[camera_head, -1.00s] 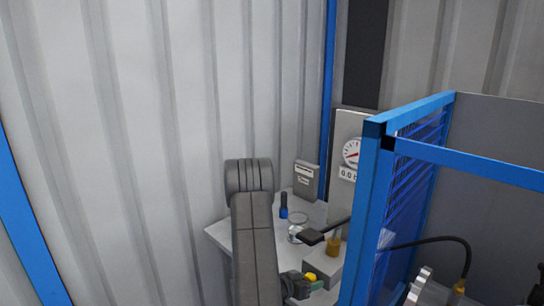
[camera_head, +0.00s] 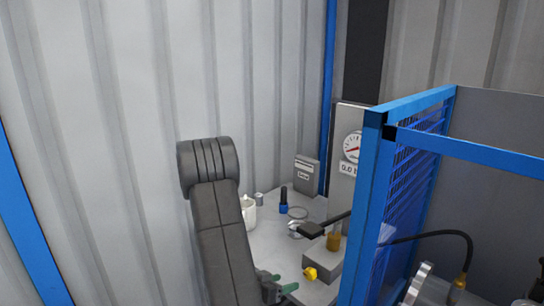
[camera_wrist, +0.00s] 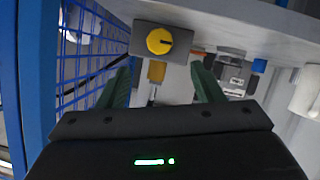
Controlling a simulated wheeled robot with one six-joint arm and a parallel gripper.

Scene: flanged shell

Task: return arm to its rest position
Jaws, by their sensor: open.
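My arm rises at the lower middle of the head view, its dark links standing in front of the table (camera_head: 262,262). My gripper (camera_wrist: 162,85) shows in the wrist view with two green fingers spread apart and nothing between them. In the head view only a green part of my gripper (camera_head: 278,288) shows beside the arm, near the table's front. The fingers point toward a grey box with a yellow knob (camera_wrist: 160,41), which also shows in the head view (camera_head: 311,273). I cannot tell the exact gap between them.
A blue-framed mesh guard (camera_head: 400,185) stands right of the table. A gauge (camera_head: 352,146) is on a panel behind. A white mug (camera_head: 249,213), a black-and-blue bottle-like item (camera_head: 283,201) and a grey device (camera_head: 307,175) stand on the table. A corrugated wall is close at left.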

